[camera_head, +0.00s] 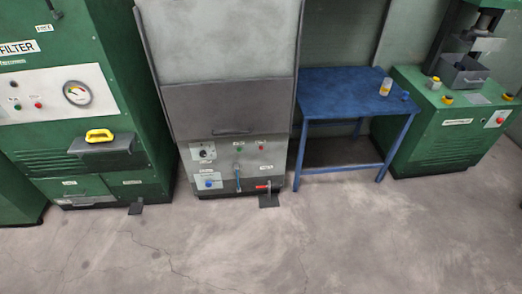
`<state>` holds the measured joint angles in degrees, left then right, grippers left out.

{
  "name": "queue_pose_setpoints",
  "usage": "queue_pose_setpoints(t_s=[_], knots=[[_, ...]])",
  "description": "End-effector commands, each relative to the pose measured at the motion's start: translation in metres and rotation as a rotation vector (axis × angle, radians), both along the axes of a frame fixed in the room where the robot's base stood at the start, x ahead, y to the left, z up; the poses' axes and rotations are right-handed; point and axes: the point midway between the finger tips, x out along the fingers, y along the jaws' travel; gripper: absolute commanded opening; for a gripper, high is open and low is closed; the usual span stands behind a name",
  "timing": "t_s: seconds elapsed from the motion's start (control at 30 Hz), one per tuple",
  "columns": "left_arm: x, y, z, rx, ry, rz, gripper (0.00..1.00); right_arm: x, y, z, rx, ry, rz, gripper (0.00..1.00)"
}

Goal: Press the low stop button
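Several machines carry small buttons, and I cannot read which one is the low stop button. On the grey cabinet (228,160) in the middle, a low panel has a small red button (262,147), a green one (239,149), a black knob (203,154) and, lower down, a blue knob (209,183). The green machine at the right has a red button (500,120) on a white plate. The green filter cabinet (130,60) at the left has a small red button (38,105) beside a gauge. Neither of my grippers shows.
A red-handled lever (262,187) sits low on the grey cabinet. A blue table (345,90) with a small yellow-and-white container (386,86) stands between it and the green machine (440,130). Black foot pieces (269,200) project onto the floor. The grey floor (270,250) in front is clear.

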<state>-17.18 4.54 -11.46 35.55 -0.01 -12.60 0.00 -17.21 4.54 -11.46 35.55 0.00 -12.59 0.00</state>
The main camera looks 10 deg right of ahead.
Motion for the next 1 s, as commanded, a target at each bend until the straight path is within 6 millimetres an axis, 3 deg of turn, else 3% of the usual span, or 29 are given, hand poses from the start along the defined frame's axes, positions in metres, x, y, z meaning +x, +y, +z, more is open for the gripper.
queue_pose_setpoints(t_s=[0.6,1.0], knots=[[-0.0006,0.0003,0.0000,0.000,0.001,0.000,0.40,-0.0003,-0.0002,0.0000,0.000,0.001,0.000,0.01],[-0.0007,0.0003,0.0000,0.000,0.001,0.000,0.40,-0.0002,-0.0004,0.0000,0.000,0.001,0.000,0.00]])
